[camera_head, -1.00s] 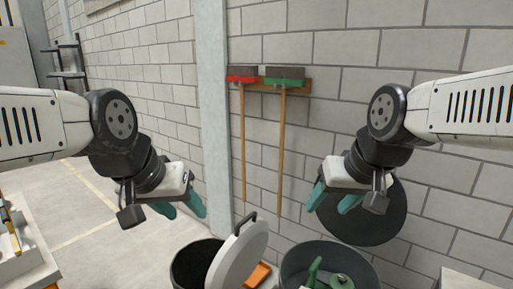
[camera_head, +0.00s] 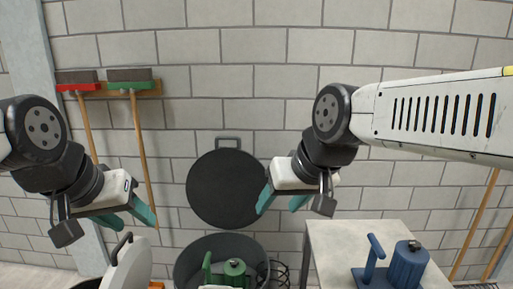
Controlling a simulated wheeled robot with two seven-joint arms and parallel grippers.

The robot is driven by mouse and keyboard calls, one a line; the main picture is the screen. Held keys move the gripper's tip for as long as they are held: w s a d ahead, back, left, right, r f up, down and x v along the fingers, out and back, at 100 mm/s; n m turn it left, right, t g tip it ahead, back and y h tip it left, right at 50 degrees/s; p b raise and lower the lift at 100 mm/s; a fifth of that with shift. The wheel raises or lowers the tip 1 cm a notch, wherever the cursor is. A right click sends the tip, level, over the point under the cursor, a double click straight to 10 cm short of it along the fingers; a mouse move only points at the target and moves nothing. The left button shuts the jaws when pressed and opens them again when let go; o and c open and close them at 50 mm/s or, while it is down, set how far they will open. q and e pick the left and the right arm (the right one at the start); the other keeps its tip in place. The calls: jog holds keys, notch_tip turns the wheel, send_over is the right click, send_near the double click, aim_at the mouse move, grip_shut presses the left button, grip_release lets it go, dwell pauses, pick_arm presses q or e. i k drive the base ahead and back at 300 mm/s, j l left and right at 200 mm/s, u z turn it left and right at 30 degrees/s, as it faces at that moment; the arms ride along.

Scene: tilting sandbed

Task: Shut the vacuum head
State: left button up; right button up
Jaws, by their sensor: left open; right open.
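A dark round lid (camera_head: 220,195) with a handle on top stands upright against the block wall, behind an open grey drum (camera_head: 185,260). A green part (camera_head: 235,270) shows inside the drum. A white round lid (camera_head: 130,265) with a black handle stands tilted at the lower left, by a black bin (camera_head: 86,284) cut by the frame. I cannot tell for sure which lid is the vacuum head. My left gripper (camera_head: 139,220) is open above the white lid. My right gripper (camera_head: 278,207) is open and empty, at the dark lid's right edge; contact cannot be told.
A pale table (camera_head: 350,240) at the right bears a blue tool (camera_head: 370,260) and a blue canister (camera_head: 408,263). Red and green brooms (camera_head: 129,82) hang on the wall at the left. Dark cables (camera_head: 280,272) lie beside the drum. Wooden poles (camera_head: 475,225) lean at the far right.

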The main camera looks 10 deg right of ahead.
aim_at(223, 186)
jog(key=z, duration=0.2)
jog(key=j+u, duration=0.35)
jog(key=i+j+u, duration=0.15)
jog(key=u, duration=0.25)
jog(key=i+j+u, duration=0.1)
jog(key=u, duration=0.25)
jog(key=j, duration=0.1)
